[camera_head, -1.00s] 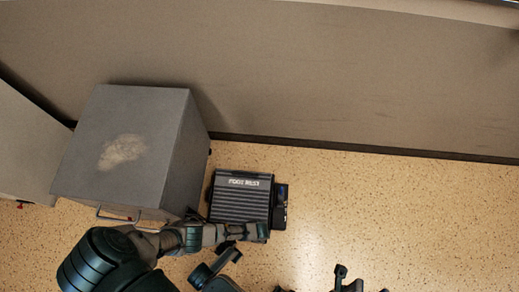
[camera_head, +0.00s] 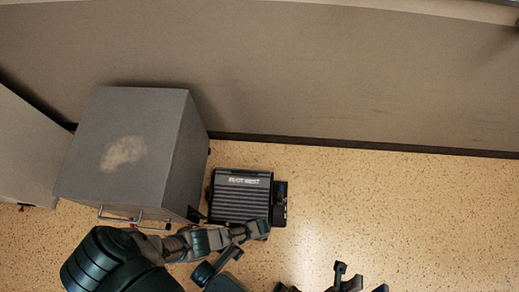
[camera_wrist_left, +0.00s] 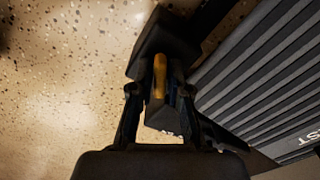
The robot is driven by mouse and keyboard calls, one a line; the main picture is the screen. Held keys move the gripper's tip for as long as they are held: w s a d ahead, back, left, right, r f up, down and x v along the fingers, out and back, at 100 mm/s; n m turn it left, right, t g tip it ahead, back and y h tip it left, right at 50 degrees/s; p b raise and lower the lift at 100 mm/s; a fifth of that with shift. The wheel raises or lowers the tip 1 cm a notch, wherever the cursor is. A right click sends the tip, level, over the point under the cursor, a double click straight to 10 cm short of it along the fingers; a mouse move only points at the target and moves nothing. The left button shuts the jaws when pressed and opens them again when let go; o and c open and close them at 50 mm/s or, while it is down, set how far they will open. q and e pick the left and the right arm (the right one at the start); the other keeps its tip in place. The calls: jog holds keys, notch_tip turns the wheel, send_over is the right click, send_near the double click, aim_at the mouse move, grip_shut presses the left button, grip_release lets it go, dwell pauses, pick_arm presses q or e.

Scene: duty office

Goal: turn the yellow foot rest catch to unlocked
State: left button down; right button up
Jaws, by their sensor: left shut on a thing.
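The foot rest (camera_head: 242,197), dark with a ribbed top and pale lettering, stands on the floor beside the grey cabinet. A dark unit runs along its right side (camera_head: 281,204). My left gripper (camera_head: 262,229) is at its lower right corner. In the left wrist view the yellow catch (camera_wrist_left: 160,76) is a narrow upright bar beside the ribbed foot rest (camera_wrist_left: 262,75). The left gripper's fingers (camera_wrist_left: 158,98) are shut on it, one on either side. The catch is hidden in the head view. Dark parts of mine show at the bottom edge; any right gripper jaws there are unclear.
The grey cabinet (camera_head: 125,150) with a wire handle stands close to the left of the foot rest. A beige partition (camera_head: 330,80) runs along the back. The speckled floor (camera_head: 400,205) to the right is clear.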

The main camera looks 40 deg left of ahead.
pick_arm(q)
jog(key=n, duration=0.6)
jog(key=shift+n, duration=0.3)
jog(key=n, duration=0.5)
jog(key=shift+n, duration=0.3)
jog(key=c, duration=1.1)
grip_release()
jog(key=shift+r, duration=5.95)
